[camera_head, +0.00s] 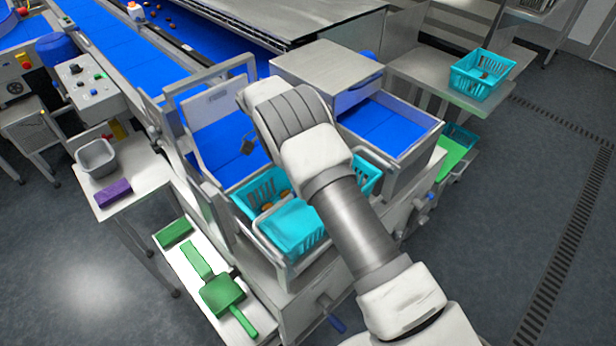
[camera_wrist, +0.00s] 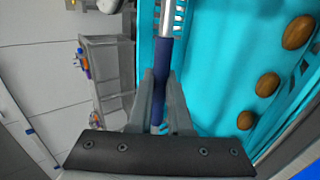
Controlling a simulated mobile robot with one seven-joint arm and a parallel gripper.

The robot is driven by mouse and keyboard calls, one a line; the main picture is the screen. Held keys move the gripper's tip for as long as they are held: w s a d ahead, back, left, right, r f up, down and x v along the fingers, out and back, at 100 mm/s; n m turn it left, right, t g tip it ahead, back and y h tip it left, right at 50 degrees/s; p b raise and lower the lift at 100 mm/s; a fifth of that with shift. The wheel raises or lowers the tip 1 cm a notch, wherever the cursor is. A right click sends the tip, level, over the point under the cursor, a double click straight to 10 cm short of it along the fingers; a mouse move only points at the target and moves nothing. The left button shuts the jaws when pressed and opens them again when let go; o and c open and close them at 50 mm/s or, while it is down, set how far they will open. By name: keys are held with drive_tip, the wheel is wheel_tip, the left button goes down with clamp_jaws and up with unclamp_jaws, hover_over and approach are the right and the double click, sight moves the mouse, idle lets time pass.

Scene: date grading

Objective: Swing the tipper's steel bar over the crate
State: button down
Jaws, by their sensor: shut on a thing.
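The turquoise crate (camera_head: 303,234) sits in the tipper's pale metal cradle (camera_head: 283,270), with brown dates inside. In the wrist view, the crate (camera_wrist: 215,60) fills the right side, with several dates visible in it. The bar shows there as a bright steel length (camera_wrist: 168,18) with a dark blue grip (camera_wrist: 162,56). My gripper (camera_wrist: 160,90) is shut on the blue grip. The bar runs up the picture along the crate's left edge; I cannot tell its height above the crate. In the head view, my arm hides the bar and most of my gripper.
Blue chutes (camera_head: 383,127) flank the cradle. A side table (camera_head: 137,168) at left holds a grey tub (camera_head: 97,160) and a purple block (camera_head: 113,193). Green tools (camera_head: 222,291) lie on a low shelf. Another turquoise crate (camera_head: 482,76) stands at right. The right floor is clear.

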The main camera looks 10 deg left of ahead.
drive_tip(key=shift+w+f+g+h, duration=0.1)
drive_tip(key=shift+f+g+h, duration=0.2)
drive_tip(key=shift+f+h, duration=0.15)
drive_tip(key=shift+f, duration=0.1)
drive_tip(key=c, duration=0.8)
unclamp_jaws()
drive_tip(key=shift+c, duration=0.2)
drive_tip(key=r+p, duration=0.1)
drive_tip(key=r, duration=0.1)
drive_tip(key=r+p, duration=0.2)
drive_tip(key=shift+d+r, duration=0.2)
drive_tip(key=shift+r, duration=0.05)
drive_tip(key=d+r+b, duration=0.1)
drive_tip(key=d+r, duration=0.2)
drive_tip(key=d, duration=0.2)
drive_tip(key=s+d+r, duration=0.1)
drive_tip(key=d+r, duration=0.2)
drive_tip(key=d, duration=0.3)
drive_tip(key=shift+d+r+b, duration=0.15)
drive_tip(key=shift+r+b, duration=0.15)
drive_tip(key=shift+b, duration=0.1)
